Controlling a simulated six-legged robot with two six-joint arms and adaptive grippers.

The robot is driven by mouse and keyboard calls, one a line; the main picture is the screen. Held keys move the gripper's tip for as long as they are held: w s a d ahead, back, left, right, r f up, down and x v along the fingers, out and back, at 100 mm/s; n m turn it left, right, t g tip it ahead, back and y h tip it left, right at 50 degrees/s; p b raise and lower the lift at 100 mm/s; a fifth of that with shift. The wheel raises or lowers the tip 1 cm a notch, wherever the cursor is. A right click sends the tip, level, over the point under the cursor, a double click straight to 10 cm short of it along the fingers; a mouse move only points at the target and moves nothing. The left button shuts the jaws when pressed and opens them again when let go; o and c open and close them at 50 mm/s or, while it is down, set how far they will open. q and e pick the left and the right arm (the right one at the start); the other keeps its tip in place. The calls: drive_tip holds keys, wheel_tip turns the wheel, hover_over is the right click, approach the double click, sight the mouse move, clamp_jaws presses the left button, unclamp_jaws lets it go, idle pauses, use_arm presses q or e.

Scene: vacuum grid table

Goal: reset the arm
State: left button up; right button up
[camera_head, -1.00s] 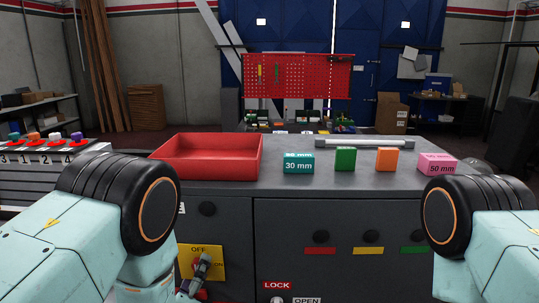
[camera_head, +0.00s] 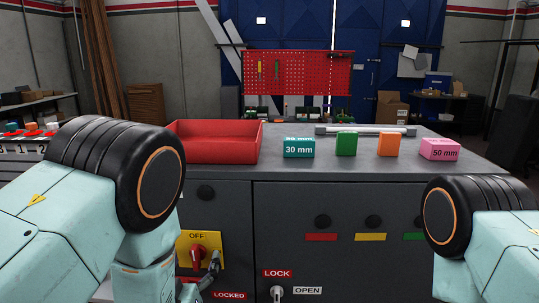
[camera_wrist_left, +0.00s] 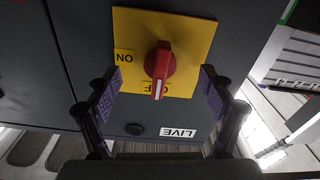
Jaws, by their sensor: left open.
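My left gripper (camera_head: 203,278) shows at the bottom left in the head view, partly hidden by my arm. It is just below and in front of the red rotary switch (camera_head: 198,251) on the yellow plate (camera_head: 185,250). In the left wrist view its two fingers (camera_wrist_left: 160,90) are spread wide, with nothing between the pads. The red switch (camera_wrist_left: 160,62) sits beyond the fingertips, apart from them, its white mark toward the OFF label. My right gripper is out of view; only part of my right arm shows.
A red tray (camera_head: 215,142), a teal block (camera_head: 299,147), a green block (camera_head: 346,144), an orange block (camera_head: 387,145) and a pink block (camera_head: 440,149) stand on the grey cabinet top. A white-handled bar lies behind. A small lever (camera_head: 277,293) sits between LOCK and OPEN labels.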

use_arm(q)
drive_tip(key=shift+f+m+b, duration=0.1)
drive_tip(key=shift+m+b, duration=0.2)
drive_tip(key=shift+m, duration=0.6)
drive_tip(key=s+p, duration=0.1)
drive_tip(key=s, duration=0.4)
drive_tip(key=shift+s+p, duration=0.15)
drive_tip(key=shift+p, duration=0.2)
drive_tip(key=shift+s, duration=0.1)
drive_tip(key=shift+s+a, duration=0.1)
